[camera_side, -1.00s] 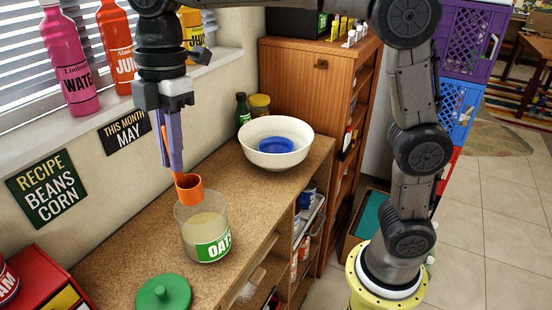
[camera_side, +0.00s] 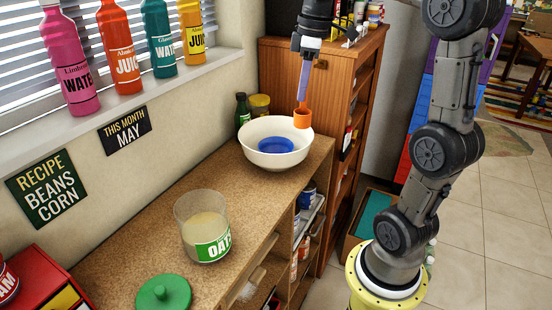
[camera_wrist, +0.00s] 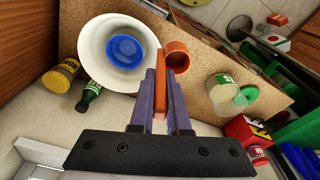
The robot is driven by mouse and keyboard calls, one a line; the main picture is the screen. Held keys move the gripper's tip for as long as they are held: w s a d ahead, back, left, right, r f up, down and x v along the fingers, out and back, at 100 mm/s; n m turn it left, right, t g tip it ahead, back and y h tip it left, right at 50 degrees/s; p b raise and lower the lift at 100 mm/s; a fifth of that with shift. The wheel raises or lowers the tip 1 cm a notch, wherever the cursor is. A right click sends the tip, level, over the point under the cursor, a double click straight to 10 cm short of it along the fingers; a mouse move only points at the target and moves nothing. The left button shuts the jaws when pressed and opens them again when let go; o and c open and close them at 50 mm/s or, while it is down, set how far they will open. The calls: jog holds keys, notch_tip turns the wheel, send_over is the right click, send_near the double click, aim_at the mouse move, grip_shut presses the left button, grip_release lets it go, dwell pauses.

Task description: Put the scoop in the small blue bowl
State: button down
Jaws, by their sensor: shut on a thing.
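The orange scoop (camera_side: 303,118) hangs from my gripper (camera_side: 304,92), which is shut on its handle. In the side view the scoop's cup overlaps the right rim of the large white bowl (camera_side: 256,157) and appears above it. The small blue bowl (camera_side: 276,146) sits inside the white bowl. In the wrist view the scoop's cup (camera_wrist: 177,55) is just right of the white bowl (camera_wrist: 92,45), and the blue bowl (camera_wrist: 124,48) is farther left. The fingers of my gripper (camera_wrist: 160,80) hold the orange handle between them. I cannot tell what the cup contains.
An open oats jar (camera_side: 204,226) stands on the counter (camera_side: 130,240), with its green lid (camera_side: 164,293) in front. A green bottle (camera_side: 242,110) and a yellow-topped jar (camera_side: 260,105) stand behind the white bowl. A wooden cabinet (camera_side: 290,75) rises behind them. The counter between jar and bowl is clear.

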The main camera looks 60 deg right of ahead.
jog(key=f, duration=0.4)
jog(key=shift+s+d+f, duration=0.25)
jog(key=shift+s+d, duration=0.1)
jog(key=shift+d, duration=0.05)
jog(key=shift+w+d+f, duration=1.2)
jog(key=shift+w+f, duration=0.8)
jog(key=shift+f, duration=0.25)
jog(key=shift+w+d+f, duration=1.2)
jog(key=shift+w+f, duration=0.8)
jog(key=shift+f, duration=0.3)
jog(key=shift+w+d+f, duration=1.2)
jog(key=shift+w+f, duration=0.8)
jog(key=shift+f, duration=0.25)
jog(key=shift+f, duration=0.1)
jog(key=c, duration=0.9)
grip_release()
